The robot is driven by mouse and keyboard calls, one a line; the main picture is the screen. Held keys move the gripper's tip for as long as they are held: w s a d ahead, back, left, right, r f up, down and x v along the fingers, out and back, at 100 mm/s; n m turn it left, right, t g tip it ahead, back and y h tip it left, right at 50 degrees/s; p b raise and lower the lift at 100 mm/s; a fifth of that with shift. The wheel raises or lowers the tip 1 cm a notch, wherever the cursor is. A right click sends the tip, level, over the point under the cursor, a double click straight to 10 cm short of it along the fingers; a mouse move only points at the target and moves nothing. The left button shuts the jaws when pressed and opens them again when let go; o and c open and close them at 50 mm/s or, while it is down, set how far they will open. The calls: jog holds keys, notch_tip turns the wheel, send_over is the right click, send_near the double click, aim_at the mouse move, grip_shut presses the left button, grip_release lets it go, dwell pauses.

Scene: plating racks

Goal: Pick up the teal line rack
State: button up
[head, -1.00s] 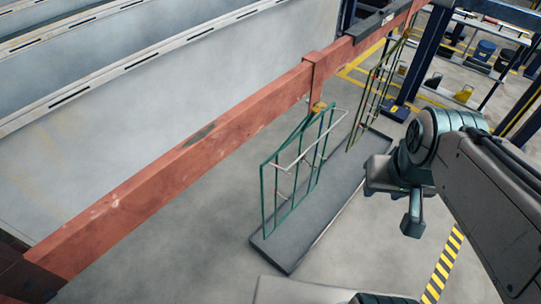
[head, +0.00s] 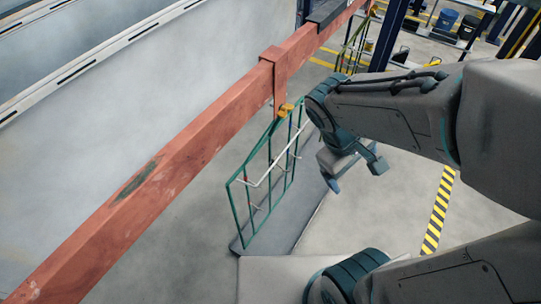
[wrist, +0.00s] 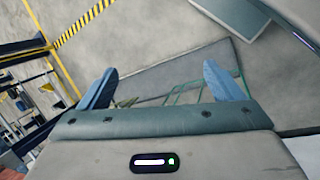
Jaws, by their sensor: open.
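The teal line rack (head: 270,172) is an upright wire frame with a pale cross rod, hanging by an orange-yellow hook (head: 286,109) from the red beam (head: 150,190). My gripper (head: 355,172) is to the right of the rack in the head view, open and empty, apart from it. In the wrist view, thin teal bars (wrist: 182,94) show beyond and between the spread blue fingers of my gripper (wrist: 160,74). The palm hides the lower part of that view. My arm covers some of the floor behind it.
A second, yellow-green rack (head: 356,45) hangs farther along the beam. A dark grey platform (head: 300,222) lies under the racks. A large pale tank wall (head: 130,90) stands left of the beam. Open floor with a yellow-black stripe (head: 438,210) is on the right.

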jog(key=w+f+n+t+h+b, duration=0.2)
jog(key=w+f+n+h, duration=0.25)
jog(key=n, duration=0.25)
jog(key=n+t+y+b, duration=0.2)
jog(key=n+t+b, duration=0.2)
jog(key=n+t, duration=1.15)
send_near(283, 106)
jog(key=w, duration=0.1)
jog(key=w+d+n+g, duration=0.1)
jog(key=w, duration=0.1)
jog(key=w+d+n, duration=0.1)
jog(key=w, duration=0.1)
jog(key=shift+r+g, duration=0.25)
jog(key=shift+r, duration=0.05)
jog(key=shift+a+p+x, duration=0.15)
jog(key=shift+p+x, duration=0.05)
jog(key=shift+x, duration=1.1)
jog(key=shift+a+p+x, duration=0.1)
jog(key=shift+p+x, duration=0.1)
jog(key=shift+x, duration=1.05)
jog(key=shift+w, duration=0.1)
jog(key=c, duration=1.8)
jog(key=shift+w+r, duration=0.15)
grip_shut()
